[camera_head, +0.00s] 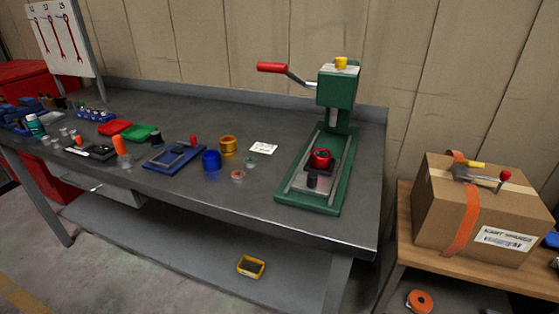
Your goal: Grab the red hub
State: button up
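The red hub (320,158) appears to be the small red round part on the plate of the green press (337,95). It sits below the press ram, with a small dark cylinder (312,179) just in front of it. The red part looks upright, with a dark centre. My gripper is not in view, so its position relative to the hub does not show.
The press has a red-gripped lever (272,67) sticking out left. Left of it on the grey bench (255,210) stand blue (211,160) and yellow (228,145) cylinders and a white card (263,148). A cardboard box (475,215) is at right.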

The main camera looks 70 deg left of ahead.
aim_at(323, 163)
jog(key=i+u, duration=0.1)
jog(key=u, duration=0.35)
jog(key=i+u, duration=0.15)
jog(key=u, duration=0.3)
jog(key=i+u, duration=0.1)
jog(key=u, duration=0.35)
jog(key=l+u, duration=0.15)
jog(key=u, duration=0.35)
jog(key=i+l+u, duration=0.15)
jog(key=u, duration=0.3)
jog(key=i+l+u, duration=0.15)
jog(key=u, duration=0.25)
jog(key=i+l+u, duration=0.1)
jog(key=l+u, duration=0.15)
jog(key=u, duration=0.15)
jog(key=i+l+u, duration=0.1)
jog(key=l+u, duration=0.15)
jog(key=u, duration=0.15)
